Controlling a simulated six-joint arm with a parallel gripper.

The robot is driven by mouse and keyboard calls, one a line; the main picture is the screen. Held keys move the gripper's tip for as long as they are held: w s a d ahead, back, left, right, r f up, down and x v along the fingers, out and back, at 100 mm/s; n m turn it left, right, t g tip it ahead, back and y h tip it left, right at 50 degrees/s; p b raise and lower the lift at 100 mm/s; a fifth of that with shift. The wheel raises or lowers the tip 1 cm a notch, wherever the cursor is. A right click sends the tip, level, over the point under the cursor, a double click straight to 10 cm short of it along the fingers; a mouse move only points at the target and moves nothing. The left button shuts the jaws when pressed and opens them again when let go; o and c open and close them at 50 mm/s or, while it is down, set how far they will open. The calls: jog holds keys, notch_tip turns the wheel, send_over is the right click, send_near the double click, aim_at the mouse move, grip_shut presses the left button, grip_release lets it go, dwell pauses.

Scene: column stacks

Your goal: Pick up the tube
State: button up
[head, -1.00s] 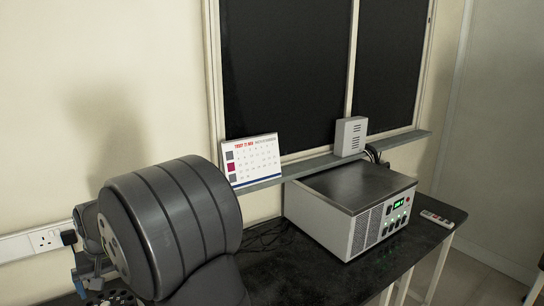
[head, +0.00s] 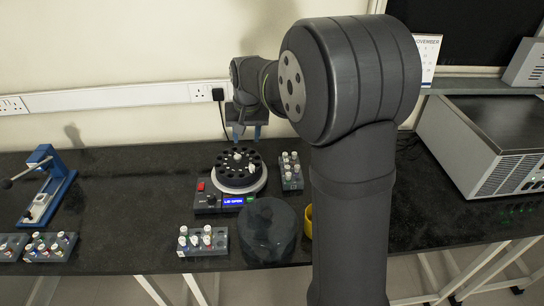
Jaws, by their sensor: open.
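Several white-capped tubes stand in a small grey front rack (head: 204,250); one of these tubes (head: 207,231) is near its middle. More white-capped tubes stand in a second rack (head: 292,182) right of the centrifuge (head: 211,202). The centrifuge's black rotor (head: 232,178) is uncovered, with a few light caps showing in it, and its display reads as lid open. Which tube is meant, I cannot tell. My gripper (head: 248,133) is open, pointing down behind and above the rotor, apart from the tubes. It looks empty.
A dark round lid-like piece (head: 268,232) lies in front of the centrifuge. A yellow ring (head: 308,222) is partly hidden by my arm. A blue press (head: 48,190) and racks of tubes (head: 58,250) stand left. A metal box unit (head: 500,140) stands right.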

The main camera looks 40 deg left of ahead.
notch_tip(320, 180, up, 4)
jog(key=w+a+f+n+h, duration=0.1)
jog(key=n+h, duration=0.1)
jog(key=n, duration=0.6)
send_over(252, 166)
jog(key=shift+g, duration=0.4)
jog(key=f, duration=1.1)
jog(key=shift+s+a, duration=0.25)
jog(key=shift+a, duration=0.05)
jog(key=shift+w+d+f, duration=0.1)
jog(key=shift+d+f, duration=0.05)
jog(key=shift+f, duration=1.15)
jog(key=shift+w+d+f, duration=0.1)
jog(key=shift+d+f, duration=0.05)
jog(key=shift+f, duration=1.1)
grip_shut()
